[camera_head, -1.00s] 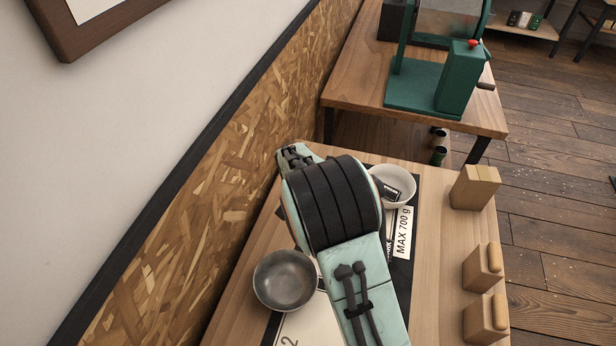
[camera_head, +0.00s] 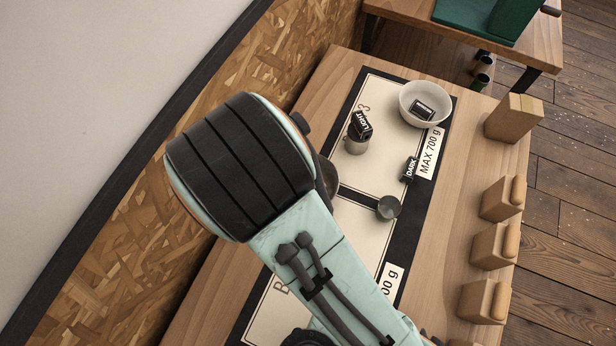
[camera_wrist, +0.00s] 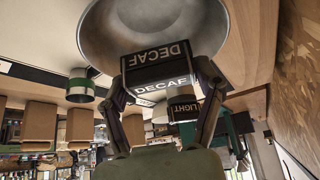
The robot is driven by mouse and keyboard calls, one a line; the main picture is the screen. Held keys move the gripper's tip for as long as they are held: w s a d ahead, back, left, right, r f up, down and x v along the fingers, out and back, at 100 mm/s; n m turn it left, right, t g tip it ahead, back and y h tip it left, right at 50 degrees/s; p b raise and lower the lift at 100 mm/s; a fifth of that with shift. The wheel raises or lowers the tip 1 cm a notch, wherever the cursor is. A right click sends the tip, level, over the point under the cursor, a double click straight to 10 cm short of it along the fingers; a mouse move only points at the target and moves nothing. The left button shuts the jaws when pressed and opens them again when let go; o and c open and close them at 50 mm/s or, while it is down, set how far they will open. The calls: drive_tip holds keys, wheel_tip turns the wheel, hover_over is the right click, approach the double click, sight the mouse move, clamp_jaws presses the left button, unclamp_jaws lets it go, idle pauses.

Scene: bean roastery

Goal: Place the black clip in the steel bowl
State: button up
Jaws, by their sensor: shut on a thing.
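A black clip marked DECAF (camera_wrist: 158,68) is held between the two fingers of my gripper (camera_wrist: 160,78) in the wrist view. The steel bowl (camera_wrist: 105,38) fills the top of that view, with the clip in front of its inside; I cannot tell whether they touch.
A white bowl (camera_head: 407,111) holds another black clip (camera_head: 424,109). A LIGHT clip (camera_head: 360,125) sits on a small cup (camera_head: 355,146). A DARK clip (camera_head: 410,169) lies near a green-banded cup (camera_head: 388,208).

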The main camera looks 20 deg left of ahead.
wheel_tip(320, 180, down, 6)
drive_tip(key=shift+r, duration=0.1)
idle(0.4)
drive_tip(key=o, duration=0.5)
drive_tip(key=v, duration=1.2)
drive_tip(key=shift+r, duration=0.1)
